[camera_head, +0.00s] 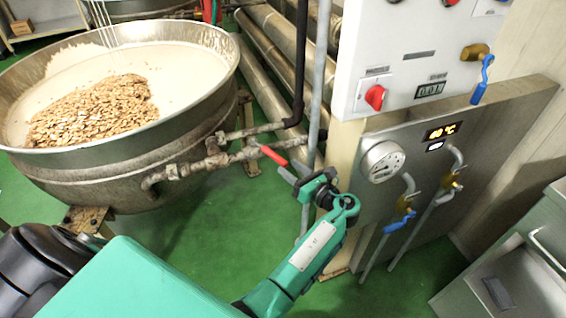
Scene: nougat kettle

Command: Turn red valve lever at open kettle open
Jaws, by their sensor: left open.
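The open kettle (110,180) is a wide steel bowl at the left, holding white mass and a heap of brown nuts. Pipes with a valve (215,150) come out of its right side. The red valve lever (273,156) sits on the pipework right of the kettle and slants down to the right. My left gripper (292,176) is at the end of the teal arm, just right of and below the lever's free end. It is open, and its fingers show small. Whether a finger touches the lever I cannot tell. My right gripper is not in view.
A vertical grey pipe (318,80) runs just behind the gripper. A steel cabinet (520,260) is at lower right. Green floor is clear between.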

